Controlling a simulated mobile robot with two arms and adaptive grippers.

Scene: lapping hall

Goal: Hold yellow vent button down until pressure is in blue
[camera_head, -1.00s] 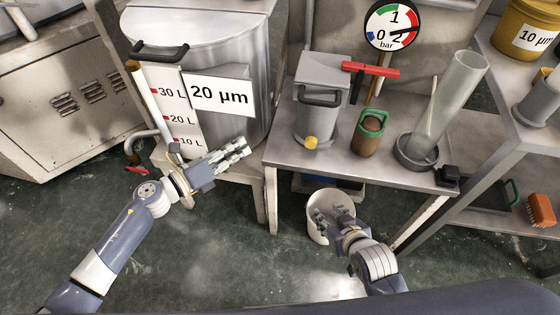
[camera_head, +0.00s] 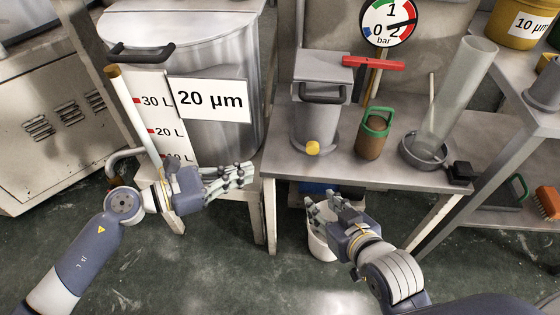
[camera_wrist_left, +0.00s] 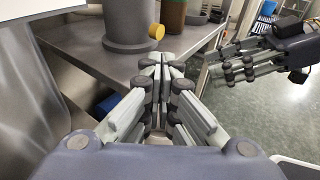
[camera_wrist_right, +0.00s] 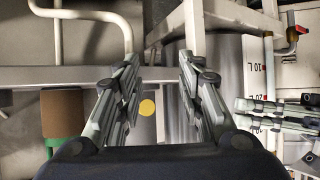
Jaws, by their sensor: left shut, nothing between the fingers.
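The yellow vent button (camera_head: 313,148) sits low on the front of a grey lidded pot (camera_head: 318,125) on the metal bench. It also shows in the left wrist view (camera_wrist_left: 156,31) and between the fingers in the right wrist view (camera_wrist_right: 147,107). The round pressure gauge (camera_head: 390,22) has blue, green and red zones; its black needle points right, near the 2, on the red side. My left gripper (camera_head: 248,174) is shut and empty, left of and below the button, apart from it. My right gripper (camera_head: 328,200) is open and empty, below the bench front edge.
A red T-handle (camera_head: 375,64) stands beside the pot. A green-handled brown container (camera_head: 371,140) and a clear tube (camera_head: 455,100) in a dish are to its right. A large 20 µm tank (camera_head: 225,50) stands left. A white bucket (camera_head: 319,245) is under the bench, behind my right gripper.

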